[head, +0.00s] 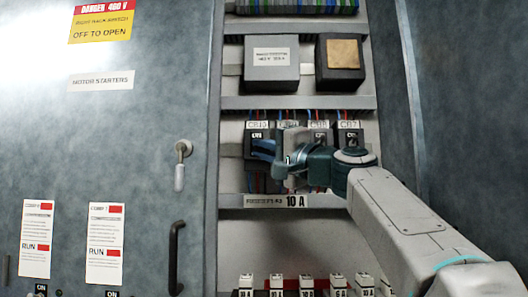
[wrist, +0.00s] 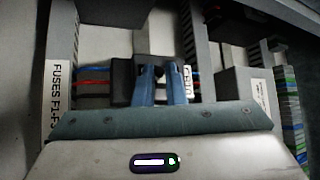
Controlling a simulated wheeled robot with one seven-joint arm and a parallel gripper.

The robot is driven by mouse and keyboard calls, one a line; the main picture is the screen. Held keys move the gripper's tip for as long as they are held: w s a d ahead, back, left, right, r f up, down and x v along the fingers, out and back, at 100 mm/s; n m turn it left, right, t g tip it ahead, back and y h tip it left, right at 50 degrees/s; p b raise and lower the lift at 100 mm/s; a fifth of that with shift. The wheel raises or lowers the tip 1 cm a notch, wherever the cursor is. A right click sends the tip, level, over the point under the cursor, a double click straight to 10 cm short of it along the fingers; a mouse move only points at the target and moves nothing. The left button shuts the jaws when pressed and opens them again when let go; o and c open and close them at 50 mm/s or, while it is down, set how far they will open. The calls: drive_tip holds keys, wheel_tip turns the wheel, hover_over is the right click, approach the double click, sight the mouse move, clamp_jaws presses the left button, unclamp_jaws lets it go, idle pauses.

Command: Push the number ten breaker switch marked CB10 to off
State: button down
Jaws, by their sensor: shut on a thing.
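A row of black breakers stands on the rack's middle rail, with white CB labels above them and ON marks on their faces. In the wrist view the label (wrist: 187,77) beside my right finger looks like CB10. My gripper (head: 264,151) is at the left part of the row, in front of the breakers. In the wrist view its two blue fingers (wrist: 162,85) are close around a small dark part of the breaker (wrist: 122,80). The fingers and my arm hide much of this breaker, so its switch position cannot be read.
A 10 A label strip (head: 262,201) runs under the breakers, with fuses (head: 306,283) below. A grey box (head: 271,63) and a black box (head: 340,62) sit above. A grey cabinet door (head: 130,140) with a handle stands left. A grey wall is right.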

drive_tip(key=c, duration=1.5)
unclamp_jaws()
drive_tip(key=shift+f, duration=0.1)
drive_tip(key=b+v, duration=0.4)
drive_tip(key=v, duration=0.9)
drive_tip(key=shift+s+d+f, duration=0.1)
drive_tip(key=shift+s+d, duration=0.1)
drive_tip(key=shift+s, duration=0.1)
